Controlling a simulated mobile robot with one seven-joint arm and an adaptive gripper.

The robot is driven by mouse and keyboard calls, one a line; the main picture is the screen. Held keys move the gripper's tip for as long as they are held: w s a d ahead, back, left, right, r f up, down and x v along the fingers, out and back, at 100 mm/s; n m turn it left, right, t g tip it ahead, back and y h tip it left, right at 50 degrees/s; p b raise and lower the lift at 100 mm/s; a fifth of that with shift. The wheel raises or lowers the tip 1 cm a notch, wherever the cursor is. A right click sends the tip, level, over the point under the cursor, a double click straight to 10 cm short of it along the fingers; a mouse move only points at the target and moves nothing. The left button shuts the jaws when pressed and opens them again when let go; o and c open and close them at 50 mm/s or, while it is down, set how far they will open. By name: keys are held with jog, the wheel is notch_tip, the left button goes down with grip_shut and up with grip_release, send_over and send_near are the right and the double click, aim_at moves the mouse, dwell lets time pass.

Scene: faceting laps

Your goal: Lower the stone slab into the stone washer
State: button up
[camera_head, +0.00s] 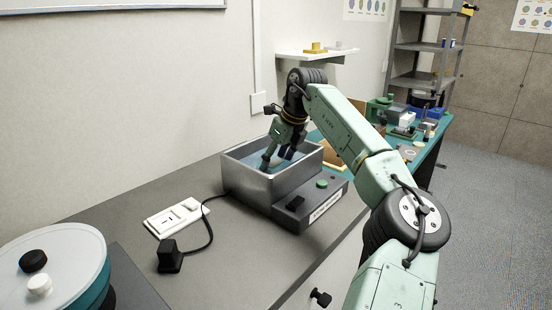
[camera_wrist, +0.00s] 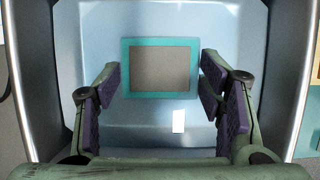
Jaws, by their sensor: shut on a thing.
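The stone washer (camera_head: 247,182) is a grey metal open-topped basin with a light blue inside and a control block on its front side. It fills most of the wrist view (camera_wrist: 222,28). My gripper (camera_head: 277,160) points down into the basin from above, its fingertips below the rim level in the picture. In the wrist view, my gripper (camera_wrist: 158,82) has its purple-padded fingers on the left and right sides of the stone slab (camera_wrist: 160,68), a flat grey-brown rectangle with a teal border. The slab's distance above the basin floor is unclear.
A white power strip (camera_head: 178,217) and black plug (camera_head: 170,256) with a cable lie left of the washer on the grey counter. A round lidded container (camera_head: 62,262) stands at front left. Several small items crowd the teal bench (camera_head: 432,140) behind.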

aim_at(278, 165)
jog(key=shift+f+b, duration=0.8)
jog(key=shift+f, duration=0.85)
dwell(0.5)
jog(key=o, duration=1.4)
